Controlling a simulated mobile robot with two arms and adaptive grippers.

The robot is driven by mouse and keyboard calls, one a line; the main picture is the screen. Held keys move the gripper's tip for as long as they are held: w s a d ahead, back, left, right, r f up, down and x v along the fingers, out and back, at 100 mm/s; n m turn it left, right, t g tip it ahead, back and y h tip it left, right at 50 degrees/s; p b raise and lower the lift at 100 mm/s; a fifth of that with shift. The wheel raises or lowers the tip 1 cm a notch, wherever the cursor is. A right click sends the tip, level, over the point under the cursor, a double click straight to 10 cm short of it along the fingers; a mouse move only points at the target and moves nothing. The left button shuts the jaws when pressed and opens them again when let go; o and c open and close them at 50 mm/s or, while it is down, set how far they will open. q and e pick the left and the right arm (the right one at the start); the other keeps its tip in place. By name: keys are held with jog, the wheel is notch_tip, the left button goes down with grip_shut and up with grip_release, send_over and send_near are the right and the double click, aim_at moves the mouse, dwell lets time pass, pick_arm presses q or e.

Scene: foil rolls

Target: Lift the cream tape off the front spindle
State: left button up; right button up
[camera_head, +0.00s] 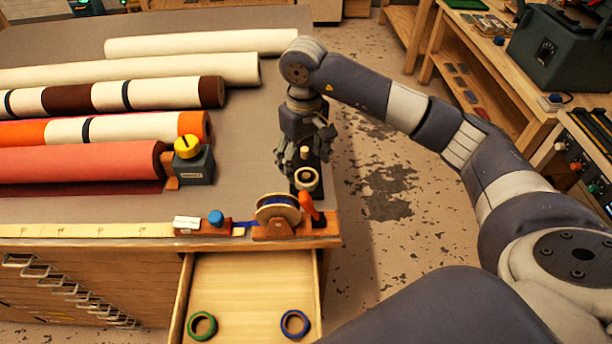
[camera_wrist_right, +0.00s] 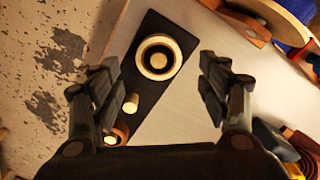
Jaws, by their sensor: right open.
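The cream tape (camera_head: 297,180) is a small ring around the front spindle of a black stand (camera_head: 314,160) near the table's right edge. In the right wrist view the tape (camera_wrist_right: 158,37) sits around the pale spindle top (camera_wrist_right: 158,60), with a dark ring between them. My right gripper (camera_head: 304,150) points down over the stand, its fingers open and empty. In the wrist view its fingertips (camera_wrist_right: 160,70) lie on either side of the tape, apart from it. A bare middle spindle (camera_wrist_right: 130,102) and an orange-brown ring (camera_wrist_right: 118,135) show farther along the stand. My left gripper is out of view.
A tape dispenser (camera_head: 278,215) with an orange part stands just in front of the stand. An open drawer (camera_head: 250,275) below holds green (camera_head: 191,325) and blue (camera_head: 285,322) rings. Large rolls (camera_head: 80,165) and a grey-yellow device (camera_head: 195,165) lie left. The floor is right.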

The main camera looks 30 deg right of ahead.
aim_at(305, 174)
notch_tip(305, 174, down, 3)
jog(key=shift+f+p, duration=0.15)
jog(key=shift+p, duration=0.75)
jog(key=shift+w+f, duration=0.1)
jog(key=shift+f, duration=0.5)
jog(key=c, duration=1.1)
